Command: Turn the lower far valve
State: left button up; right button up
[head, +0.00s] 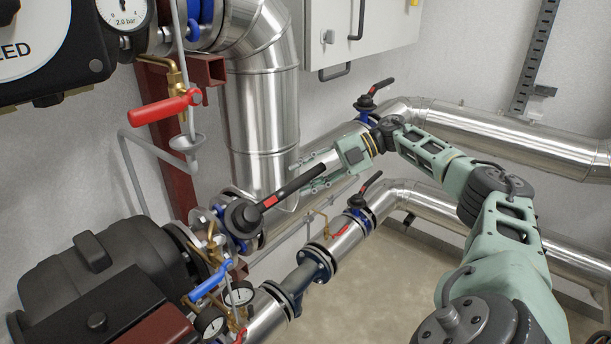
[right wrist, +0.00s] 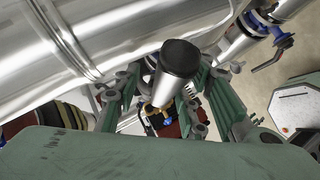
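A valve (head: 242,217) at the left centre has a long black lever handle (head: 301,181) with a red band, pointing up and right. My right gripper (head: 306,177) reaches in from the right, its two fingers apart around the outer end of this handle. In the right wrist view the handle's black end (right wrist: 180,57) stands between the spread fingers (right wrist: 157,105); I see no clear contact. Another valve (head: 360,213) with a black and red lever sits on the lower pipe. A further valve (head: 368,105) with a black lever sits above it. My left gripper is out of view.
A vertical silver pipe (head: 264,115) rises just left of my right gripper. Silver pipes (head: 500,130) run along the right wall. Gauges (head: 210,322), a blue lever (head: 210,281) and a red handle (head: 165,106) lie left. The floor (head: 395,265) is clear.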

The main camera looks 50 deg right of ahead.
jog(key=shift+s, duration=0.1)
jog(key=v, duration=1.2)
dwell(0.4)
